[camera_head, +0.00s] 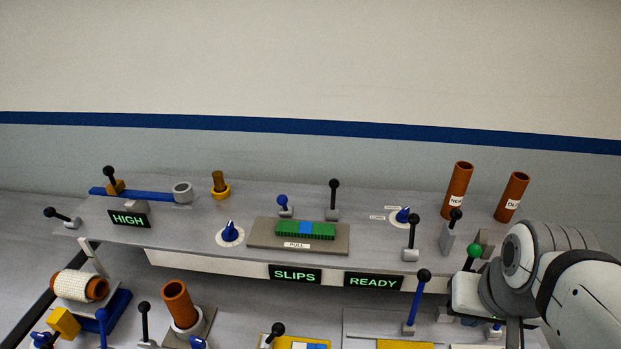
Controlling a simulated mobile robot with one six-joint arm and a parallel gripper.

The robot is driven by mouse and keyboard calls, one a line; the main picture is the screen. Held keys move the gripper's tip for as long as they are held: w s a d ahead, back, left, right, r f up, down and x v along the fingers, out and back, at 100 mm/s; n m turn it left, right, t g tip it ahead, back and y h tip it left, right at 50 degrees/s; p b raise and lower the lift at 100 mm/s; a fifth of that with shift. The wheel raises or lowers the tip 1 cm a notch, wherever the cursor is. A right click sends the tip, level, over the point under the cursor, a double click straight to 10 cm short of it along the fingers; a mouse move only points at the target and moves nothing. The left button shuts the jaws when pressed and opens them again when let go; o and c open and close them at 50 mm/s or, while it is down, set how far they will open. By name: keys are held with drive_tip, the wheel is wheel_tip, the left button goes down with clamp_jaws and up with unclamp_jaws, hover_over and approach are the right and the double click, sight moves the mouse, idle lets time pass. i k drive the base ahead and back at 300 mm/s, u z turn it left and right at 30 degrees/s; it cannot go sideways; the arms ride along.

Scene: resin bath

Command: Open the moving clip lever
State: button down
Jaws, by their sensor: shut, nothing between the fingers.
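Several levers stand on the bench, and no label shows which one is the moving clip lever. One black-knobbed lever (108,175) rises from an orange block (116,187) on a blue bar (146,195) at the far left. Other black-knobbed levers stand at the back middle (333,196) and right of centre (412,236). My gripper (482,318) is at the lower right, shut and empty, far from the blue bar. Its fingertips are hard to make out against the bench. A green-knobbed lever (474,251) shows just behind it.
Displays read HIGH (129,219), SLIPS (295,274) and READY (373,281). A green block (290,231) sits on a PULL plate (260,239). Two brown tubes (457,189) (511,196) stand at the back right.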

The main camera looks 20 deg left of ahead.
sight(282, 200)
drive_tip(key=k, duration=1.3)
drive_tip(key=u, duration=0.65)
drive_tip(key=i, duration=1.35)
drive_tip(key=z, duration=0.3)
